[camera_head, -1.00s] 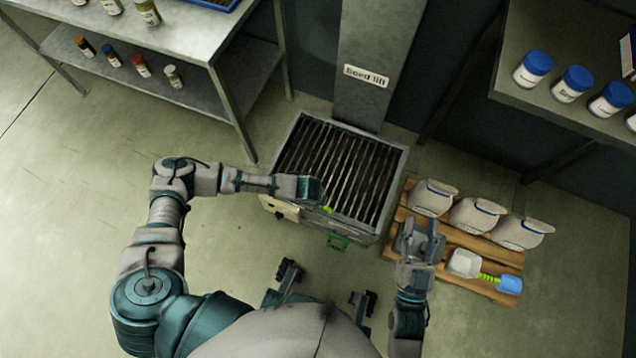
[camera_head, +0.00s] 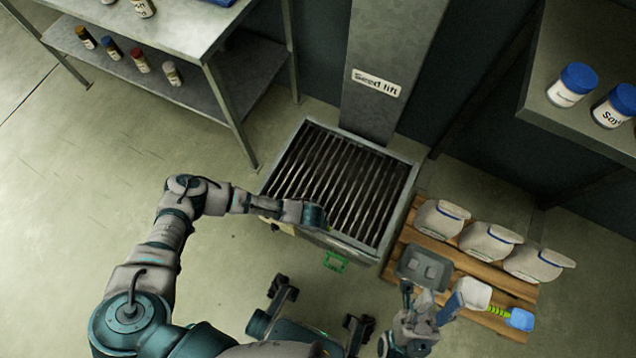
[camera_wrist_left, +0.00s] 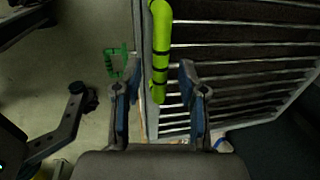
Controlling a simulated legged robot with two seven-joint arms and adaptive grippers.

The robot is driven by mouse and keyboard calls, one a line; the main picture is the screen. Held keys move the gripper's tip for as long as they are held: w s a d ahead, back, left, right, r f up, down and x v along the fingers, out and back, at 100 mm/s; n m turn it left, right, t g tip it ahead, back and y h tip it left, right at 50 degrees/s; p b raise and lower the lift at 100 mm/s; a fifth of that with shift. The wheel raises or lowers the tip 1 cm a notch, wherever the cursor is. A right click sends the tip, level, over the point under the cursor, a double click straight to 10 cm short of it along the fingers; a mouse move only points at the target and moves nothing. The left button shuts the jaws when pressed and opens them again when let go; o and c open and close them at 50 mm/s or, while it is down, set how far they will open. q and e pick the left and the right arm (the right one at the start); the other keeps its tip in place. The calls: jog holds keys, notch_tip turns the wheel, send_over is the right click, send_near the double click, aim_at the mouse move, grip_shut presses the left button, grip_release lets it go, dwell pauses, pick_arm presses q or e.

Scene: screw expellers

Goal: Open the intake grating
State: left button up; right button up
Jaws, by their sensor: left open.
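The intake grating (camera_head: 340,175) is a dark slatted panel lying flat in its metal hopper frame below the Seed lift column. In the left wrist view it fills the upper right (camera_wrist_left: 240,60). A yellow-green handle bar (camera_wrist_left: 160,45) runs along the grating's edge in that view. My left gripper (camera_wrist_left: 158,90) is open, with the bar's end between its spread fingers; I cannot tell whether they touch it. In the head view my left wrist covers most of that handle. My right gripper (camera_head: 428,297) is open and appears empty, at the pallet's near left side.
A green handle (camera_head: 335,262) juts from the hopper's front. On the wooden pallet (camera_head: 490,272) at right are white bags (camera_head: 490,243), a grey box (camera_head: 425,266) and a scoop (camera_head: 497,311). A metal table (camera_head: 160,80) stands at back left. The floor at left is clear.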

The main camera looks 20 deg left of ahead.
pick_arm(q)
jog(key=shift+d+r, duration=0.1)
jog(key=c, duration=0.7)
jog(key=shift+a, duration=0.25)
grip_shut()
